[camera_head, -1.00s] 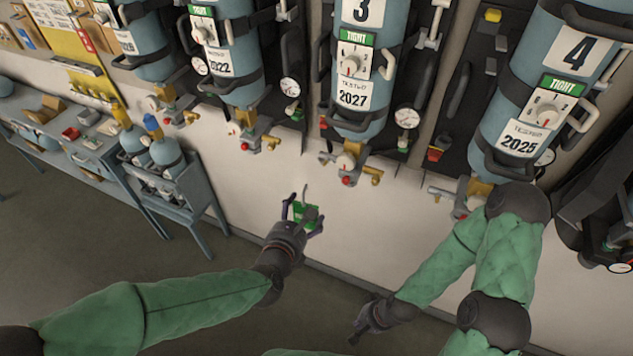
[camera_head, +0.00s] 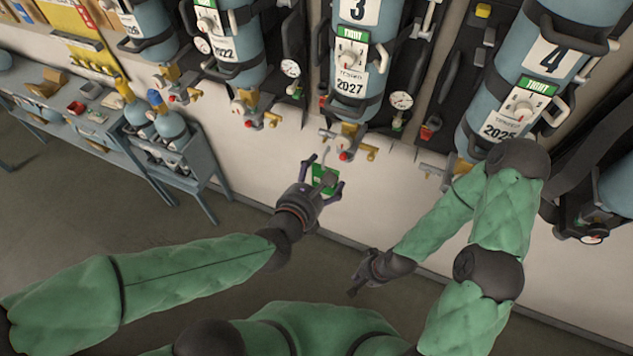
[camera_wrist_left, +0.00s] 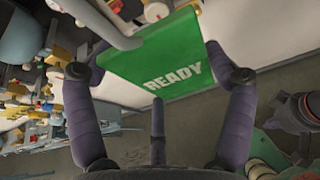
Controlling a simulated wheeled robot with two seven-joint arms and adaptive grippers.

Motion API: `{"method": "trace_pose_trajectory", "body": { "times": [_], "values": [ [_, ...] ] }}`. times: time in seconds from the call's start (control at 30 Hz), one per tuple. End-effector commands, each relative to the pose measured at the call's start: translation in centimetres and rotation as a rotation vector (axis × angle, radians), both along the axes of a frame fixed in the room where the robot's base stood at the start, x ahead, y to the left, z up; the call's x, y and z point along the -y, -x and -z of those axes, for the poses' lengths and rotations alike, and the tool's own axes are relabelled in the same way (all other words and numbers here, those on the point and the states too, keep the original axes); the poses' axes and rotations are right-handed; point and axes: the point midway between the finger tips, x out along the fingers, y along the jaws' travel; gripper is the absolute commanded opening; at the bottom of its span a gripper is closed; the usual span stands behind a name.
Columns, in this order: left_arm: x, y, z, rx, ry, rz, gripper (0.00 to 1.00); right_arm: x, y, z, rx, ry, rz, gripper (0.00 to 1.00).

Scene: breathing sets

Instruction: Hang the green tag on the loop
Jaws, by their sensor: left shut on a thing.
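The green tag (camera_head: 331,187) is held upright in my left gripper (camera_head: 322,181), in front of the pale wall below set 3. I cannot pick out the loop with certainty.
Blue cylinder sets, including set 3 (camera_head: 358,90) and set 4 (camera_head: 545,70), hang along the wall with brass valves below. A blue-grey bench (camera_head: 70,130) and a small cylinder rack (camera_head: 180,165) stand at left. The floor between is clear.

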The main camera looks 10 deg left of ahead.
Motion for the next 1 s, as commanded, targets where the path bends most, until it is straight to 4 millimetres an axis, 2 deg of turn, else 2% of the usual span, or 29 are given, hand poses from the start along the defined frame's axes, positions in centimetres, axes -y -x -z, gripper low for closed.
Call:
{"method": "trace_pose_trajectory", "body": {
  "times": [1.0],
  "values": [
    [2.1, -6.7, 0.0, -0.001, -0.001, -0.001, 0.61, 0.0, 0.0, 0.5, 0.000, 0.000, 0.000, 0.00]
  ]
}}
